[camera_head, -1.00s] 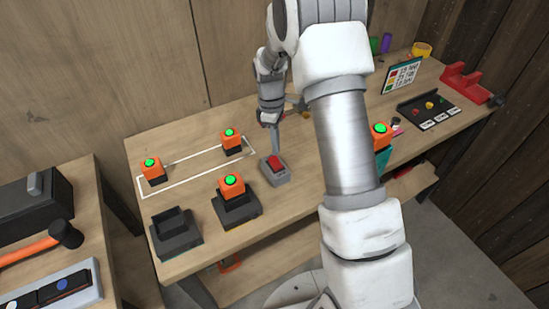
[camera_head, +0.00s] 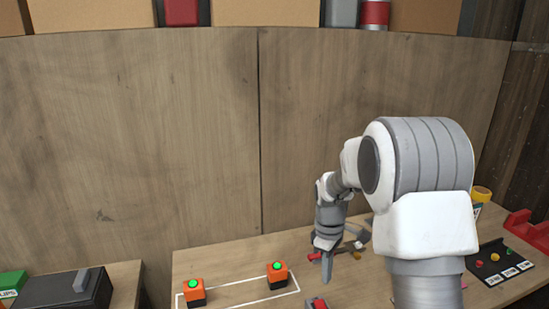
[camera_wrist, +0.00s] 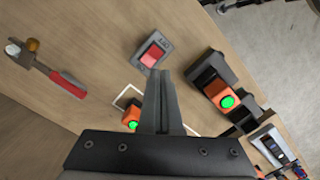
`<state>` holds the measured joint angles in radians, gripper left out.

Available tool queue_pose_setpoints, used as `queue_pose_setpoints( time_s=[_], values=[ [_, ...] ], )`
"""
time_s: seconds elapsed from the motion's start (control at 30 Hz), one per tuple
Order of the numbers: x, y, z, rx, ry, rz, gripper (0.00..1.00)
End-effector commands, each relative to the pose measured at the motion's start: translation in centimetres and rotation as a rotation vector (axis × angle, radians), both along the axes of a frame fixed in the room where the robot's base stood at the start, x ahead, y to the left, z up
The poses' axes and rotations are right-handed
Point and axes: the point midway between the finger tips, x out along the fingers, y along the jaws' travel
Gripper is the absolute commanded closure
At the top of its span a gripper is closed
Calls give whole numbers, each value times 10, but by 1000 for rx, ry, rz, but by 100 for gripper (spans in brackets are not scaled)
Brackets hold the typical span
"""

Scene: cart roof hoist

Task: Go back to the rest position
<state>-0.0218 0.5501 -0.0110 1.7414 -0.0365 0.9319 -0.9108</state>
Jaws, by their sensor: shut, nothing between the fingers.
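My gripper (camera_head: 326,270) is shut and empty, pointing down above the wooden bench. In the wrist view its closed fingers (camera_wrist: 161,88) reach up the middle of the picture. A grey box with a red rocker switch (camera_wrist: 153,53) lies on the bench beyond the fingertips, apart from them. The same switch (camera_head: 317,303) shows at the bottom edge of the head view, just below my gripper.
Two orange blocks with green tops (camera_head: 194,291) (camera_head: 278,274) stand by a white outline. Another orange block (camera_wrist: 222,95) sits in a black holder. A black tray with coloured knobs (camera_head: 497,260) is at right. Boxes (camera_head: 265,12) line a shelf above.

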Motion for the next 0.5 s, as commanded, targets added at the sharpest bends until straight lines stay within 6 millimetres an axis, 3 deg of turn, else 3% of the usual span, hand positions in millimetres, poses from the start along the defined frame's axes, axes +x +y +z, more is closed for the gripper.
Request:
queue_pose_setpoints(
  time_s=[0.03,0.2,0.5],
  values=[
    [-6,0,21,0,-31,-35,100],
    [-33,0,73,6,-114,-168,100],
    [-93,0,144,38,-257,-400,100]
  ],
)
